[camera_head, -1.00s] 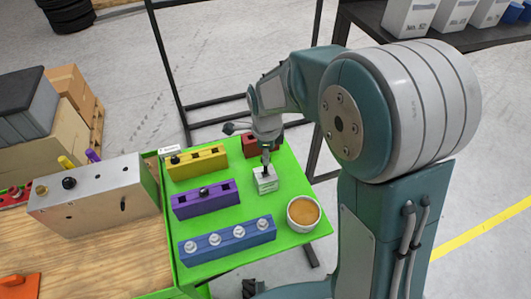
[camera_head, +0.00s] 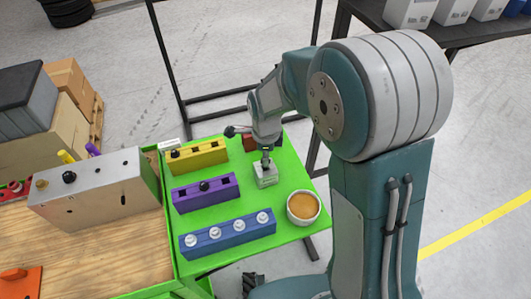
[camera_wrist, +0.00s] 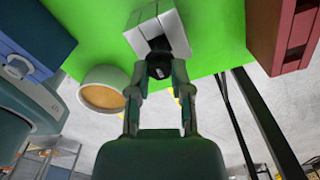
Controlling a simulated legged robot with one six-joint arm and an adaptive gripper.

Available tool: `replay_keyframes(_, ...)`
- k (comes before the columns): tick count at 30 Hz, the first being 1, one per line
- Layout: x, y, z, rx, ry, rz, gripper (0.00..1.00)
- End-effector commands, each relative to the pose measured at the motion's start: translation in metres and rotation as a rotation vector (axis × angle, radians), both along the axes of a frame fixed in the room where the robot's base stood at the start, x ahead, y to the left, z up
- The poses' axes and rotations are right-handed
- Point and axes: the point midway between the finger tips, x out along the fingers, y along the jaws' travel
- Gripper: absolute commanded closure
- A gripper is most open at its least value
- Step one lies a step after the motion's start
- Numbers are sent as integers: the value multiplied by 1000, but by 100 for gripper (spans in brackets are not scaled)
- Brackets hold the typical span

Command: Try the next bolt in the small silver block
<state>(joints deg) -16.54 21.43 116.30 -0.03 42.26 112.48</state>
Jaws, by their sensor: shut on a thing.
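The small silver block (camera_head: 265,180) stands on the green table, below my gripper (camera_head: 266,155). The wrist view shows the block (camera_wrist: 175,30) at the top, just beyond my fingertips. My gripper (camera_wrist: 158,72) is shut on a black bolt (camera_wrist: 158,67), whose dark head sits between the two fingertips. The bolt is at the block's face; I cannot tell how deep it sits. The chassis (camera_head: 110,190), a large silver box at left, has a black bolt (camera_head: 69,177) on top and yellow and purple pieces behind it.
A yellow block (camera_head: 205,157) and a purple block (camera_head: 220,190) each carry a black bolt. A blue block (camera_head: 228,237) holds several silver bolts. A red block (camera_wrist: 290,40) stands nearby.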

Motion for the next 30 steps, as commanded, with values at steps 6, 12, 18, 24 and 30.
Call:
replay_keyframes(6,0,0,-7,0,-1,0,100)
replay_keyframes(12,0,0,-14,0,0,0,100)
replay_keyframes(18,0,0,-17,0,-1,0,33)
replay_keyframes(24,0,0,-17,0,-1,0,33)
replay_keyframes(30,0,0,-15,1,-1,0,33)
